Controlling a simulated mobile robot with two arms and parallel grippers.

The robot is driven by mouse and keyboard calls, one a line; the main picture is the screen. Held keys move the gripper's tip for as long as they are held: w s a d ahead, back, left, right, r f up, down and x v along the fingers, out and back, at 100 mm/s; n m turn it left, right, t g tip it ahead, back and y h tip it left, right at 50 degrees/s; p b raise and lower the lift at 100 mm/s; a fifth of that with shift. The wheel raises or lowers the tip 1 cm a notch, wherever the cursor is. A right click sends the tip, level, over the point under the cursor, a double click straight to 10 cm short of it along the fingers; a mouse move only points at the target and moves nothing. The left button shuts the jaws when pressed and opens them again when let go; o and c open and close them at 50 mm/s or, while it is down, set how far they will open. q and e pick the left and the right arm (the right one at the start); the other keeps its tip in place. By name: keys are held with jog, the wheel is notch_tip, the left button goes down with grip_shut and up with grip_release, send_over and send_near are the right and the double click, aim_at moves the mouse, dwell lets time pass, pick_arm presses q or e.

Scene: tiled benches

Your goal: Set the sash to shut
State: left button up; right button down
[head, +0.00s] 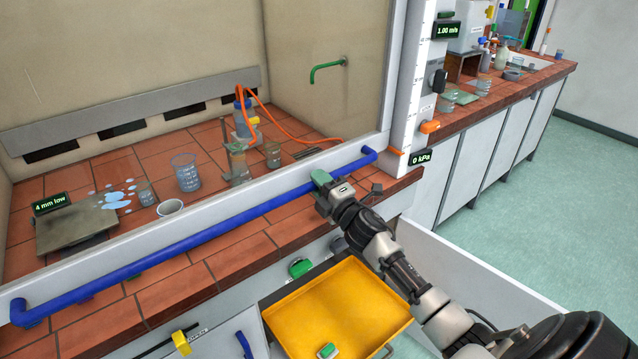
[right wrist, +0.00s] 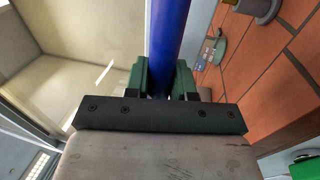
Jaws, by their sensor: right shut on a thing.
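The sash is the framed front of the fume hood, with a white bottom rail (head: 110,251) and a long blue bar handle (head: 200,237) along it. The rail stands above the red tiled bench, with a gap under it. My right gripper (head: 322,180) is at the right part of the blue bar. In the right wrist view the bar (right wrist: 168,40) runs between its green fingers (right wrist: 160,80), and the gripper is shut on it. My left gripper is not in view.
A yellow tray (head: 335,310) sits in an open drawer below my right arm.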

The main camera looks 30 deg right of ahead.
aim_at(319, 223)
notch_tip(319, 223, down, 10)
jog(key=b, duration=0.7)
jog(key=shift+r+b, duration=0.15)
jog(key=shift+b, duration=0.15)
jog(key=c, duration=1)
grip_release()
jog(key=shift+o, duration=0.2)
jog(key=shift+s, duration=0.1)
jog(key=shift+r, duration=0.15)
